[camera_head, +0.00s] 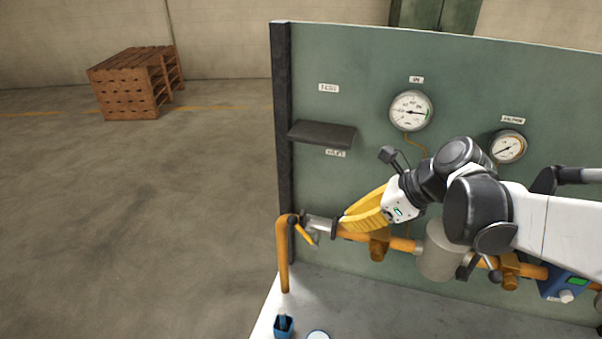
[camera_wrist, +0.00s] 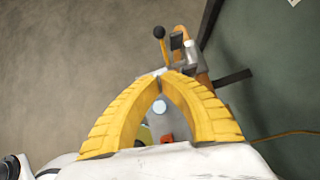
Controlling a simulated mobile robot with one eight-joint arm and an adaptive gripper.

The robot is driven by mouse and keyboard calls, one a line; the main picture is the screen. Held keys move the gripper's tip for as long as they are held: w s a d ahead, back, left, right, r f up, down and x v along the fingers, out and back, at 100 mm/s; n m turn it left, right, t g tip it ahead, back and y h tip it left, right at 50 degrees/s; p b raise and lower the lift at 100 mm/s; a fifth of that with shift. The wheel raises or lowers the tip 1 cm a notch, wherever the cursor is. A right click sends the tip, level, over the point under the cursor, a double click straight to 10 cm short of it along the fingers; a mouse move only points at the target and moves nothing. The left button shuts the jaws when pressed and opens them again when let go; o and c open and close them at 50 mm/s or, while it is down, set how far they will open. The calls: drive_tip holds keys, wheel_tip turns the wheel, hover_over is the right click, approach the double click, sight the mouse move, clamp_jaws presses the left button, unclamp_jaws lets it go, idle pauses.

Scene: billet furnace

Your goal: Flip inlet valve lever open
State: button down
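The inlet valve (camera_head: 320,224) is a grey body in the orange pipe run at the panel's lower left, beside the pipe elbow. A short orange lever (camera_head: 306,234) slants down to the right in front of it. My gripper (camera_head: 343,224) has yellow fingers, just right of the valve. Its fingertips (camera_wrist: 161,76) meet, with nothing visibly held. The tips appear close to the valve body; contact cannot be told.
The green panel (camera_head: 360,80) carries two gauges (camera_head: 411,111) and a dark shelf (camera_head: 322,134). The orange pipe continues right past a grey cylinder (camera_head: 440,250) to a blue device (camera_head: 562,285). A blue cup (camera_head: 283,326) stands below. Pallets (camera_head: 130,85) sit on open floor at the left.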

drive_tip(key=b, duration=0.2)
approach(302, 232)
wheel_tip(302, 232, down, 4)
drive_tip(key=a, duration=0.2)
drive_tip(key=shift+w+a, duration=0.5)
drive_tip(key=shift+a, duration=0.25)
drive_tip(key=shift+w+a, duration=0.55)
drive_tip(key=shift+a, duration=0.15)
